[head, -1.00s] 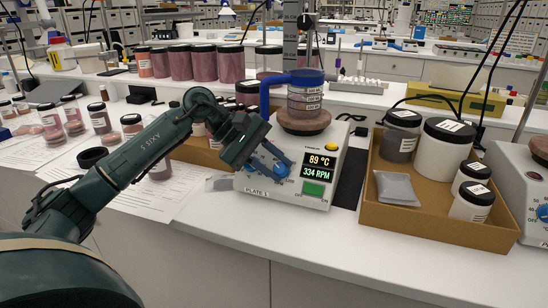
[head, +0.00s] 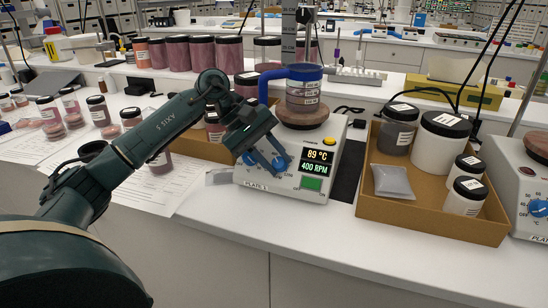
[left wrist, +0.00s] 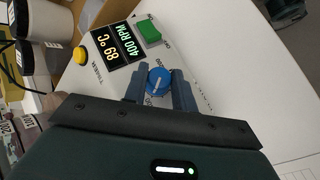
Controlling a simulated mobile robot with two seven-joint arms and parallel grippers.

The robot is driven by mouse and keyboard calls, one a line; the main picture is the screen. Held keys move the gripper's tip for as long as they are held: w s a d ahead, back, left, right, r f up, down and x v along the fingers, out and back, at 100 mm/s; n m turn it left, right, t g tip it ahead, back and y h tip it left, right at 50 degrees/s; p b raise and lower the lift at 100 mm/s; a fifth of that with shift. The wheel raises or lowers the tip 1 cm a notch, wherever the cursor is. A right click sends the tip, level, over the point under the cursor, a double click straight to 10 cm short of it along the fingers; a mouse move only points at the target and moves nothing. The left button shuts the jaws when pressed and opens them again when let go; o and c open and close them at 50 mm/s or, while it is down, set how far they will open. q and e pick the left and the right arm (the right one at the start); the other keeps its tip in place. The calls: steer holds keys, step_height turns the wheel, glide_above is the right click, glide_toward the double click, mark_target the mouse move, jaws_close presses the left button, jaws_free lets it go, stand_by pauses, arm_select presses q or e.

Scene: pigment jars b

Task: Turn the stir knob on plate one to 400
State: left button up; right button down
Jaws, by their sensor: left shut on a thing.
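Plate one (head: 255,186), a white hotplate labelled "PLATE 1", stands mid-bench. Its display (head: 316,161) reads 89 °C and 400 RPM; the same readings show on the display in the left wrist view (left wrist: 117,48). My left gripper (head: 277,160) reaches down to the plate's front panel. In the left wrist view its two fingers (left wrist: 158,88) are shut on the blue stir knob (left wrist: 158,79), one finger on each side. In the head view the fingers partly cover this knob. Another blue knob (head: 249,158) is partly visible to its left. My right gripper is not in view.
A blue-handled vessel (head: 303,92) stands on the plate's round top (head: 302,120). A cardboard tray (head: 420,212) with jars and a grey packet is to the right, with a second hotplate (head: 515,185) beyond. Papers and pigment jars lie left.

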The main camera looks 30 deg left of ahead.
arm_select(q)
steer(key=o, duration=1)
steer(key=v, duration=1.3)
steer(key=shift+s+a, duration=0.1)
